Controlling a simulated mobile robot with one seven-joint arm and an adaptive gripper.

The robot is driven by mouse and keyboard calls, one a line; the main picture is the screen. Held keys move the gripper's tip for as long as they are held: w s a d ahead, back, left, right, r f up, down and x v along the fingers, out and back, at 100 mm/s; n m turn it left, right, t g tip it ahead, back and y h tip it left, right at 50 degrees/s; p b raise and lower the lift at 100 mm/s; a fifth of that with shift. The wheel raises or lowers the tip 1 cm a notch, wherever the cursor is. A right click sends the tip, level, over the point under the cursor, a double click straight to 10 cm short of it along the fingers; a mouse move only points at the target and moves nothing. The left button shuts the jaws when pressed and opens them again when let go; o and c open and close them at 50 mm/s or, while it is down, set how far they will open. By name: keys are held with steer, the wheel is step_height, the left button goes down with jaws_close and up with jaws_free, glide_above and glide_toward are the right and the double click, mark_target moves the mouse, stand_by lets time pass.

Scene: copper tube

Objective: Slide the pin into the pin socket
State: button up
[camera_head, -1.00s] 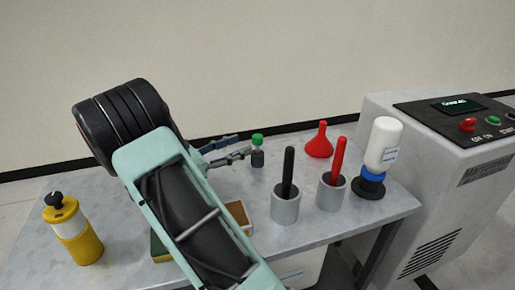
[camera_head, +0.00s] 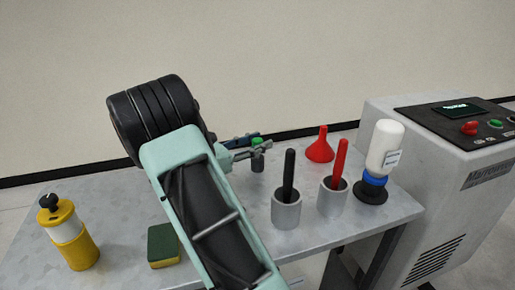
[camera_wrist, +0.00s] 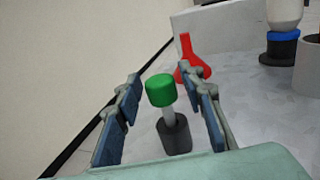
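The pin has a green cap (camera_wrist: 161,90) and a pale shaft, and its lower end is in a dark grey cylindrical socket (camera_wrist: 175,133). A length of shaft shows between cap and socket, and the pin looks slightly tilted in the wrist view. In the head view, the green cap (camera_head: 257,141) and the socket (camera_head: 258,162) are partly behind my fingers. My gripper (camera_wrist: 164,82) is open, with one blue-padded finger on each side of the cap and visible gaps to it. My gripper also shows in the head view (camera_head: 256,145).
A red funnel (camera_head: 320,147) stands behind and right. Grey cups (camera_head: 286,213) with a black rod and a red rod (camera_head: 339,160) stand right, beside a white bottle (camera_head: 385,145). A sponge (camera_head: 163,246) and yellow bottle (camera_head: 76,240) are left.

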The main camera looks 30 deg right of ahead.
jaws_close()
